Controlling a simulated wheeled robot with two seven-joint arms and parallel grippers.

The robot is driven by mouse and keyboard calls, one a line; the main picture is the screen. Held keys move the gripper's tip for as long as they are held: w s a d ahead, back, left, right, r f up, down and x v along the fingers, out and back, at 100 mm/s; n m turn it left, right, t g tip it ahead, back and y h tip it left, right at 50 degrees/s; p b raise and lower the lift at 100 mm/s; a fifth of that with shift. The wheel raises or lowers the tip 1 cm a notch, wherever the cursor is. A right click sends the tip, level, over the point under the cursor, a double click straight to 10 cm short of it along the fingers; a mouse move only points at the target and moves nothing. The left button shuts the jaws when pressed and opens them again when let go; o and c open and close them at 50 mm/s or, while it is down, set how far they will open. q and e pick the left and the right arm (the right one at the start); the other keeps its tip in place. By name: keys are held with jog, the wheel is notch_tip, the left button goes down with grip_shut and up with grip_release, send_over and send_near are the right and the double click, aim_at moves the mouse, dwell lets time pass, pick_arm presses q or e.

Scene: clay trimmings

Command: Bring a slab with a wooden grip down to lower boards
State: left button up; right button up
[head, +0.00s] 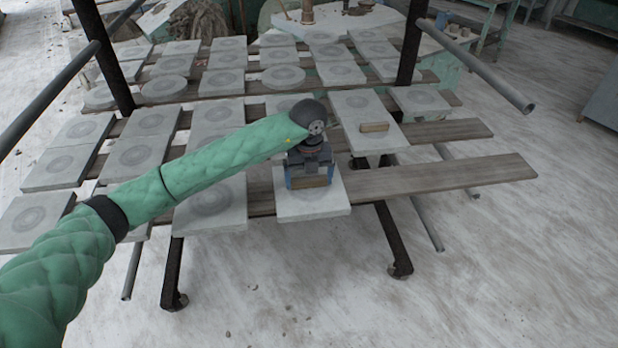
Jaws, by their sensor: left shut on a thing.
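My left gripper (309,180) is shut on the wooden grip (310,182) of a pale grey square slab (315,205). This slab is at the front of the rack, over or on the front lower board (440,178); I cannot tell whether it rests on the board. A second slab (362,107) with a wooden grip (375,127) lies just behind and to the right, on the boards. My left arm hides part of the middle slabs. My right gripper is not in view.
Several grey slabs with round marks, such as one at the left (137,157), cover the boards. Dark posts (411,45) and metal rails (475,65) rise at both sides. The right ends of the front boards are bare. A cluttered table stands behind.

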pick_arm(q)
jog(key=shift+f+b, duration=0.1)
jog(key=shift+b, duration=0.2)
dwell(0.5)
jog(key=o, duration=0.8)
jog(key=shift+f, duration=0.1)
